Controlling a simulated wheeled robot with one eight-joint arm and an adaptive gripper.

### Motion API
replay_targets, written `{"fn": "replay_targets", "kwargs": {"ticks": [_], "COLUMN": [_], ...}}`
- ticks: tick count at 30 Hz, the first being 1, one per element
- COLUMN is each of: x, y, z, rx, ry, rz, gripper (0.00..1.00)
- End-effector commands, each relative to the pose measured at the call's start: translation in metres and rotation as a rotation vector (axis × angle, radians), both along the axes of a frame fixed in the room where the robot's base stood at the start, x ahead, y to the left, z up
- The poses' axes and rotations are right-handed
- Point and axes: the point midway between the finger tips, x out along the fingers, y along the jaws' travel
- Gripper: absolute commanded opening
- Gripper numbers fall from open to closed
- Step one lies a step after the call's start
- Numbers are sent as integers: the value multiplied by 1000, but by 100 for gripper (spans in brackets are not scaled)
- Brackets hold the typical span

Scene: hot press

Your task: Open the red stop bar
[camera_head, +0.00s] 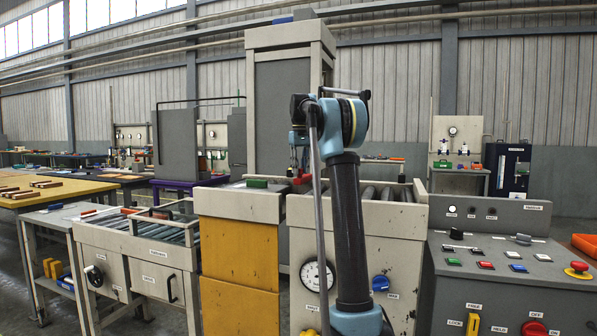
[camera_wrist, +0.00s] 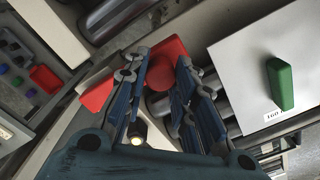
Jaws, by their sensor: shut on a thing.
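The red stop bar (camera_wrist: 168,48) shows in the wrist view just beyond and between my fingertips. More red shows between the fingers and to their left, and the fingers hide parts of it. In the head view a small piece of the red bar (camera_head: 302,182) shows at the left end of the press rollers, beside my arm. My gripper (camera_wrist: 160,72) has its blue fingers closed in on the red bar. In the head view my gripper (camera_head: 298,160) points down at the bar, partly hidden by my arm.
A green block (camera_wrist: 280,84) lies on a pale panel at right in the wrist view; it also shows in the head view (camera_head: 257,183). Rollers (camera_head: 385,193) lie right of my arm. A control console (camera_head: 510,300) stands at right, and a roller conveyor (camera_head: 150,230) at left.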

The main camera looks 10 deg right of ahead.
Motion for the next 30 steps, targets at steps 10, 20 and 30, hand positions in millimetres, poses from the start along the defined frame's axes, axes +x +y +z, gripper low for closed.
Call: {"fn": "replay_targets", "kwargs": {"ticks": [10,20,30], "x": [5,3,4], "y": [-3,-2,-1], "z": [1,1,35], "rx": [-3,-2,-3], "ry": [-13,-9,-8], "rz": [-3,-2,-2], "gripper": [46,46,46]}}
